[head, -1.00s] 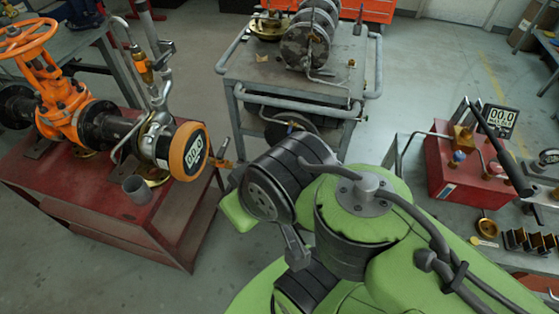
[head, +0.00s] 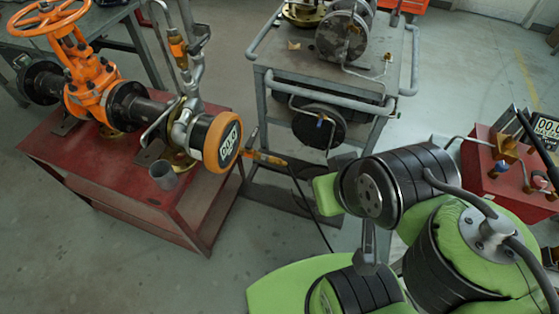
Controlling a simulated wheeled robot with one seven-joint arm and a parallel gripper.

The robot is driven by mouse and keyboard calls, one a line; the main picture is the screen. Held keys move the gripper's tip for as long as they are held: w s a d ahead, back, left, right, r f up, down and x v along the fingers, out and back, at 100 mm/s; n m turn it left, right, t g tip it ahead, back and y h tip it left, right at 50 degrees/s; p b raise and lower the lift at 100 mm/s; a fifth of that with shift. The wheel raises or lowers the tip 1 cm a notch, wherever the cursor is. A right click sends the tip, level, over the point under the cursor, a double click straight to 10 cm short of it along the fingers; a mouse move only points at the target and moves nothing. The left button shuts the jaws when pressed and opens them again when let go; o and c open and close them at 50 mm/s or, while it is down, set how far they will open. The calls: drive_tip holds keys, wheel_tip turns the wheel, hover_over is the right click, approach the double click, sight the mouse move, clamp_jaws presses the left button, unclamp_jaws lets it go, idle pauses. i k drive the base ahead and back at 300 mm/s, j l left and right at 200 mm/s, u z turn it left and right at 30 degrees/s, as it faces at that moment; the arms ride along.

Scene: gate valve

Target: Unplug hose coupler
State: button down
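A brass and orange coupler (head: 264,157) sticks out to the right from beside the orange-rimmed digital gauge (head: 222,142) at the end of the pipe assembly. A thin black hose (head: 308,198) runs from the coupler's right end down towards the floor. The coupler appears joined at its left end; the exact joint is too small to tell. My green and black arm fills the lower right, with clear space between it and the coupler. I cannot make out my gripper or its fingers.
The pipe and orange handwheel valve (head: 82,75) stand on a red bench (head: 110,195), with a grey cup (head: 163,176) near its front. A grey cart (head: 345,75) stands behind the hose. A red pump box (head: 490,165) is at right. Floor left of my arm is clear.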

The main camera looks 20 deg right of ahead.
sight(271, 160)
drive_tip(key=i+u, duration=0.2)
drive_tip(key=u, duration=0.2)
drive_tip(key=i+l+u, duration=0.15)
drive_tip(key=u, duration=0.25)
drive_tip(key=i+l+u, duration=0.15)
drive_tip(key=u, duration=0.25)
